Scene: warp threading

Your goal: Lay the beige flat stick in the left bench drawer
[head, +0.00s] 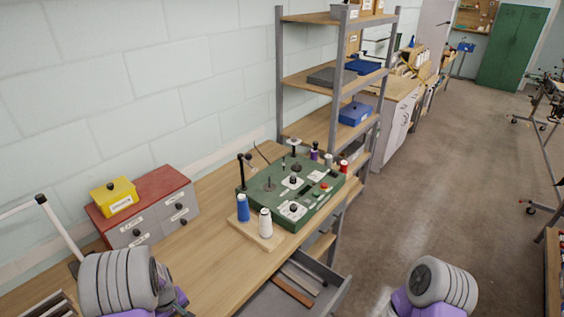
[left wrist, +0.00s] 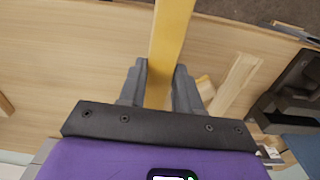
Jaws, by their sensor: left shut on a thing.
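The beige flat stick (left wrist: 170,40), yellowish here, is between the two fingers of my left gripper (left wrist: 160,90) in the left wrist view. The gripper is shut on it, and the stick runs out past the top edge of that view. In the head view my left arm is at the bottom left, and the stick cannot be made out there. An open grey bench drawer (head: 337,292) juts out from under the bench at the bottom, with a brown flat piece (head: 293,290) lying in it. My right arm shows at the lower right, but its gripper is out of view.
On the wooden bench (head: 205,255) stand a green board (head: 262,203) with pegs, blue and white spools, and a red-topped drawer cabinet (head: 150,190) bearing a yellow box (head: 113,197). A shelf unit (head: 279,90) stands behind.

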